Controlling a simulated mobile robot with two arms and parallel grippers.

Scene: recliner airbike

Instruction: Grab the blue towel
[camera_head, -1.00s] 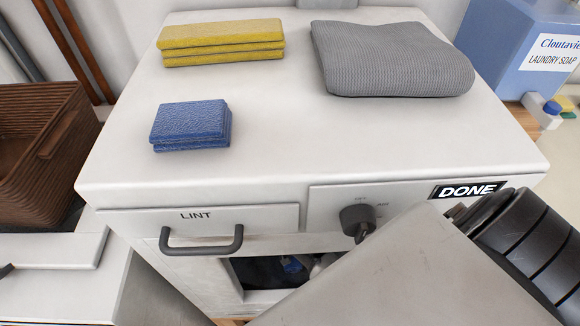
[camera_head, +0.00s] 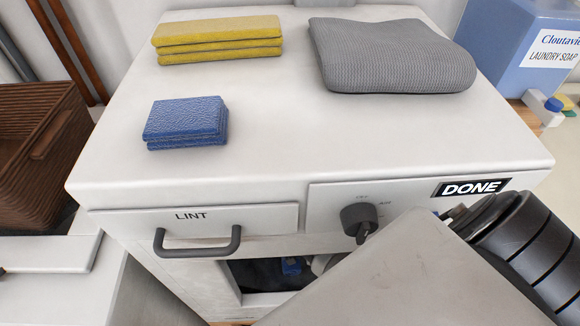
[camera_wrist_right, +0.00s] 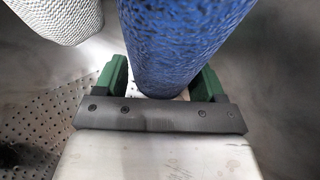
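A blue textured towel (camera_wrist_right: 185,40) fills the upper middle of the right wrist view, rolled or folded into a thick upright shape. My right gripper (camera_wrist_right: 160,80) has its green fingers on either side of the towel's lower end. A small light gap shows beside the right finger, so the fingers look open around it. In the head view my right arm reaches down at the dryer's front and the gripper is hidden. A small blue patch (camera_head: 291,265) shows inside the dryer opening. A folded blue cloth (camera_head: 186,120) lies on the dryer top. My left gripper is out of view.
A grey towel (camera_head: 392,55) and folded yellow cloths (camera_head: 217,40) lie on the dryer top (camera_head: 270,120). A whitish textured cloth (camera_wrist_right: 62,18) is near my right gripper, by a perforated metal wall (camera_wrist_right: 40,110). The lint handle (camera_head: 197,246) and knob (camera_head: 358,217) protrude at the front.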

